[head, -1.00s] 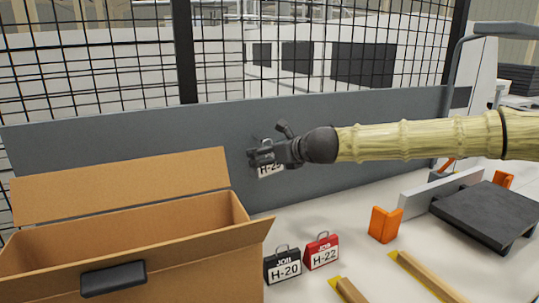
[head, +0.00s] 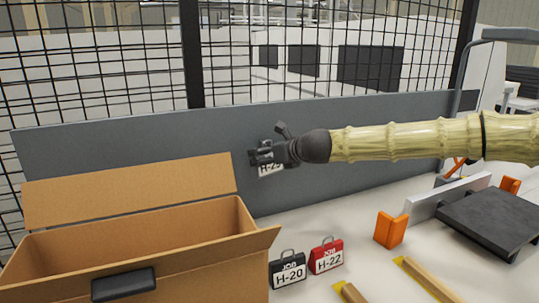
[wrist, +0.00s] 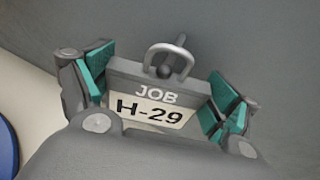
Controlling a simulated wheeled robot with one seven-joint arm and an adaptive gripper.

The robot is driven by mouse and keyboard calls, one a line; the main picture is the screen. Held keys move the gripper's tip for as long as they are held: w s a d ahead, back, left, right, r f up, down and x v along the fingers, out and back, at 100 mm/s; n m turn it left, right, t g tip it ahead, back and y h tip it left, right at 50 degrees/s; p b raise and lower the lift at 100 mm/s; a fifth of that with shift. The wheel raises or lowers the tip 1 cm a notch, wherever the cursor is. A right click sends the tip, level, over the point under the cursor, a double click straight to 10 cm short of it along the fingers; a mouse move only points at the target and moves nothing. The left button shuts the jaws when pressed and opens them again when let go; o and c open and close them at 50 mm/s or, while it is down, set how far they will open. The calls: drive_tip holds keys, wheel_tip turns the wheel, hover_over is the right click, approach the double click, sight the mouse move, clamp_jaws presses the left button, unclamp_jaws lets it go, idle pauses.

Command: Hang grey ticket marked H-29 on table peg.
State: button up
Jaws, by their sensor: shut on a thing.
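The grey ticket marked H-29 (wrist: 155,95) is between the green-padded fingers of my gripper (wrist: 160,100) in the wrist view, with its label facing the camera. My gripper is shut on it. In the head view my gripper (head: 262,156) holds the ticket (head: 270,170) in front of the grey panel, above the table; the gripper partly covers it. A grey round-ended peg (wrist: 164,71) shows within the ticket's wire loop (wrist: 168,50) in the wrist view. I cannot tell whether the loop is around the peg or only in front of it.
A black H-20 ticket (head: 287,271) and a red H-22 ticket (head: 326,257) stand on the table below. An open cardboard box (head: 190,262) is at the left. Orange brackets (head: 390,229) and a dark platform (head: 492,220) are at the right. A grey panel (head: 110,165) runs behind.

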drive_tip(key=shift+w+a, duration=0.2)
drive_tip(key=shift+w, duration=0.2)
drive_tip(key=shift+w+a+f, duration=0.25)
drive_tip(key=shift+w+f, duration=0.25)
drive_tip(key=shift+w, duration=0.05)
drive_tip(key=o, duration=0.5)
drive_tip(key=shift+w+f, duration=0.1)
drive_tip(key=shift+o, duration=0.2)
